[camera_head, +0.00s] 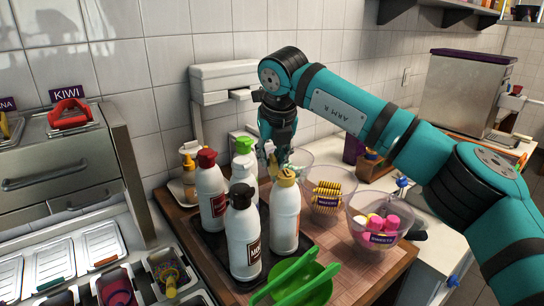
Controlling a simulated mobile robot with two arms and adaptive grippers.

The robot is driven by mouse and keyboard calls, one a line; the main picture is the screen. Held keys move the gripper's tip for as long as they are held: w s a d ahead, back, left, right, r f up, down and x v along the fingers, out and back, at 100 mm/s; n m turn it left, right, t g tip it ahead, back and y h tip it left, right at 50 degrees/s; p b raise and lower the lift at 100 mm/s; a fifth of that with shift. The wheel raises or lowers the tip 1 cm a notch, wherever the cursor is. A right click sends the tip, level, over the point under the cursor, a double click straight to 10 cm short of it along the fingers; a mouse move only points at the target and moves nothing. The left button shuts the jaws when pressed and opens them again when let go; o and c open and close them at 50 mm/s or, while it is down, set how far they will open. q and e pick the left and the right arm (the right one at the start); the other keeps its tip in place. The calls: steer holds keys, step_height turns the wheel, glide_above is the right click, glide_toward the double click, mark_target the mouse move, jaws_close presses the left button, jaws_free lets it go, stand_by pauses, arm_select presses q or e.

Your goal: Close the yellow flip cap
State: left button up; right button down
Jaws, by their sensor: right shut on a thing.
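A white bottle (285,218) with a yellow flip cap (287,176) stands upright in a group of bottles in the middle of the picture. My right gripper (276,158) points down from above, just behind and over this bottle's top. It is shut at the yellow cap, and its fingertips are small and partly hidden there. I cannot tell clearly whether the cap's lid is up or down. My left gripper is not in view.
White bottles with black (240,195), red (207,158) and green (243,145) caps crowd close by on a dark tray (205,246). A green bowl with tongs (303,283) stands in front. Glass bowls of wafers (327,205) and pink sweets (370,225) stand to the right.

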steer(key=shift+d, duration=0.1)
steer(key=shift+w+d+m+g+y+b, duration=0.25)
steer(key=shift+d+y+b, duration=0.3)
steer(key=shift+y+b, duration=0.5)
steer(key=shift+w+d+f+m+g+y+b, duration=0.1)
steer(key=shift+d+m+g+y+b, duration=0.25)
steer(key=shift+y, duration=0.75)
steer(key=shift+w+d+m+y+b, duration=0.1)
steer(key=shift+d+y, duration=0.35)
steer(key=shift+y, duration=0.6)
steer(key=c, duration=1.3)
jaws_free()
steer(key=shift+s, duration=0.1)
steer(key=shift+o, duration=0.2)
steer(key=v, duration=1.2)
steer(key=shift+d, duration=0.15)
